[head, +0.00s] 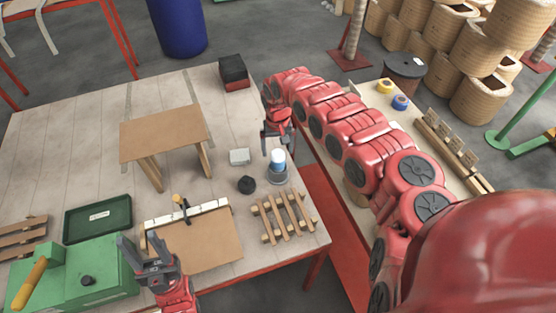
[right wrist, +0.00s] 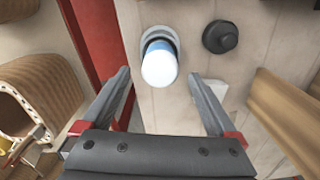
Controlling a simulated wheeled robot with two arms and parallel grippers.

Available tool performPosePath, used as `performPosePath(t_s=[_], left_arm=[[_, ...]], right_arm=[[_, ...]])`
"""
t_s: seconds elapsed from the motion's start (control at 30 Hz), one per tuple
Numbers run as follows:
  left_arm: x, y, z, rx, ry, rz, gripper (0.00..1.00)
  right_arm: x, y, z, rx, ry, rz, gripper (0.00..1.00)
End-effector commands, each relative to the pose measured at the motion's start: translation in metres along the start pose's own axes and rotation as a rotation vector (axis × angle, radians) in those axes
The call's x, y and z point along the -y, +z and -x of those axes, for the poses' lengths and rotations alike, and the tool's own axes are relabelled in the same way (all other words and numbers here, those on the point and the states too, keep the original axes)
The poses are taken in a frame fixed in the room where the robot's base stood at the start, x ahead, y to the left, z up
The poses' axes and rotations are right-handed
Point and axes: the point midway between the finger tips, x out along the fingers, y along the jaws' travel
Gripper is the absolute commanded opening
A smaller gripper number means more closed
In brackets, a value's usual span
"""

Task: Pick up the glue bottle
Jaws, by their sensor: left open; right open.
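The glue bottle, white with a blue band (head: 278,157), stands in a grey round holder (head: 277,177) near the right edge of the work table. In the right wrist view the bottle (right wrist: 159,64) shows its rounded white end between the two fingertips. My right gripper (head: 279,147) is open and points down just behind and above the bottle; its fingers (right wrist: 160,78) are spread and empty. I cannot tell whether they touch the bottle. My left gripper (head: 142,240) is open and empty at the front of the table, over the edge of a brown board.
A dark round knob-like thing (head: 247,184) and a pale block (head: 239,156) stand close left of the bottle. A wooden slatted rack (head: 284,216) lies in front. A small wooden stand (head: 162,130), green case (head: 100,282) and green tray (head: 98,220) are further left.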

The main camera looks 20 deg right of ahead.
Motion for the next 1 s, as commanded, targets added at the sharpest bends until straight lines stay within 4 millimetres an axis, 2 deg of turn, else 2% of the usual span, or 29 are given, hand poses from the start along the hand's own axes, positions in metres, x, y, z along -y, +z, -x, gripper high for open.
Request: performPosePath(t_s=[0.23, 0.43, 0.73, 0.77, 1.0], left_arm=[[0.001, -0.003, -0.019, 0.0, 0.0, 0.0, 0.5], [0.001, -0.003, -0.019, 0.0, 0.0, 0.0, 0.5], [0.001, -0.003, -0.019, 0.0, 0.0, 0.0, 0.5], [0.001, -0.003, -0.019, 0.0, 0.0, 0.0, 0.5], [0.001, -0.003, -0.018, 0.0, 0.0, 0.0, 0.5]], right_arm=[[0.002, 0.008, -0.026, 0.009, -0.002, 0.002, 0.94], [0.001, 0.006, -0.048, 0.004, -0.003, -0.001, 0.94], [-0.001, 0.006, -0.051, 0.002, 0.0, 0.0, 0.94], [-0.001, 0.006, -0.051, 0.002, 0.0, 0.0, 0.9], [-0.001, 0.006, -0.05, 0.002, 0.0, -0.001, 0.47]])
